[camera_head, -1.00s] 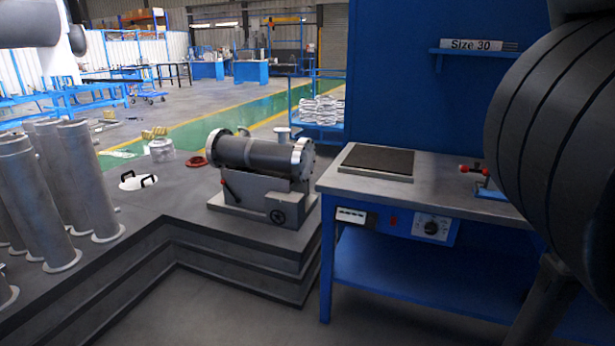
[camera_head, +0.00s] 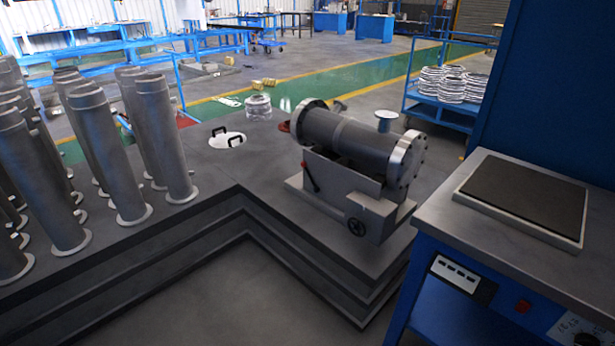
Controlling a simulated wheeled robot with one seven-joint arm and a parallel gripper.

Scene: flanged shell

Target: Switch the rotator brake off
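The rotator (camera_head: 340,190) is a grey metal cradle on the dark stepped platform, right of centre. A dark flanged shell (camera_head: 345,139) lies on it, with bright flanges at its ends. A lever with a red grip (camera_head: 309,177), possibly the brake, stands tilted on the left of the cradle's front side. A black handwheel (camera_head: 356,227) is on the lower right of that side. My gripper is not in view.
A blue workbench (camera_head: 440,210) with a dark plate (camera_head: 525,197) on top fills the right side. Several grey pipes (camera_head: 160,140) stand upright on the platform (camera_head: 262,200) at left. A white lid with black handles (camera_head: 228,140) lies behind. Bare floor (camera_head: 235,295) shows in front.

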